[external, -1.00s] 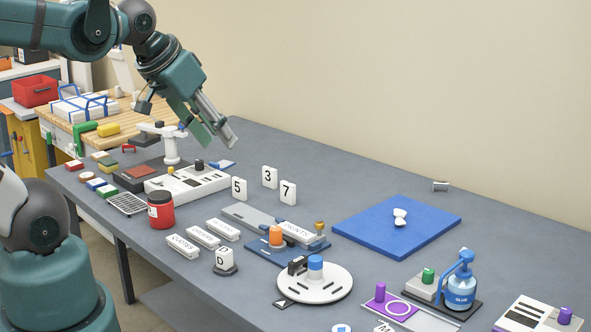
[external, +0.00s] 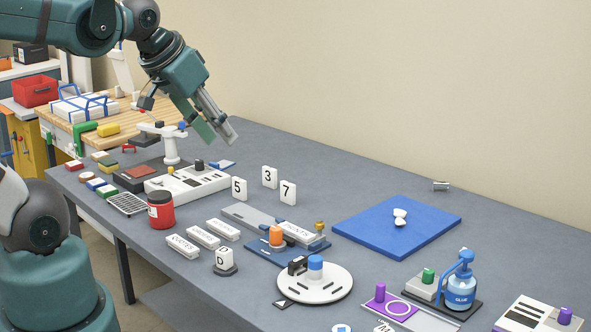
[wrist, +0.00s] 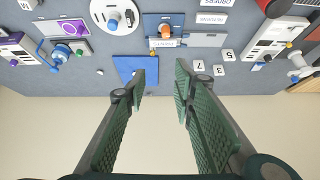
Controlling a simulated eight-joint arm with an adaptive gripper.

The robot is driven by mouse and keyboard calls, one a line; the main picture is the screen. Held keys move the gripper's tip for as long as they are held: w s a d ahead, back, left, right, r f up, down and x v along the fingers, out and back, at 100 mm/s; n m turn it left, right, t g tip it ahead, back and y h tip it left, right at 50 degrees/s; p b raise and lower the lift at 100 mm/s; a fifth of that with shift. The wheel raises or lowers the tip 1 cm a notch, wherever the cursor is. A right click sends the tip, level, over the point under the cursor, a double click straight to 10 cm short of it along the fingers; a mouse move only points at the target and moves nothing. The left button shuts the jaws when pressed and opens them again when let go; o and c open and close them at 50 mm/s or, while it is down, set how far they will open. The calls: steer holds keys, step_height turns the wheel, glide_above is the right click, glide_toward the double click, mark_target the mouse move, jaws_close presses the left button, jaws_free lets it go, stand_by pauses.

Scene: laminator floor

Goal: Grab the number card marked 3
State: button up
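The white number card marked 3 (external: 269,177) stands upright on the grey table in the external view. The card marked 5 (external: 239,188) is to its left and the card marked 7 (external: 288,192) to its right. In the wrist view the 3 card (wrist: 218,70) shows near the table's far edge, beside the 7 card (wrist: 198,66) and the 5 card (wrist: 228,55). My gripper (external: 228,142) is above the table, up and to the left of the 3 card. In the wrist view its two green fingers (wrist: 160,80) are spread wide with nothing between them.
A white panel device (external: 187,185) and a red jar (external: 160,210) stand left of the cards. A grey plate with a blue base and orange knob (external: 277,237) lies in front. A blue mat (external: 396,226) lies to the right. The table behind the cards is clear.

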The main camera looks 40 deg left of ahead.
steer(key=w+a+r+m+g, duration=0.25)
steer(key=w+a+m, duration=0.2)
steer(key=w, duration=0.75)
steer(key=m+g, duration=0.5)
steer(key=m, duration=0.7)
glide_above(269, 168)
steer(key=shift+t, duration=0.25)
steer(key=f, duration=2.6)
steer(key=shift+d, duration=0.2)
steer(key=shift+a+f+m, duration=0.2)
steer(key=shift+f+m, duration=0.05)
steer(key=shift+f, duration=0.15)
steer(key=shift+f, duration=0.1)
steer(key=shift+f, duration=1.15)
steer(key=shift+f, duration=0.15)
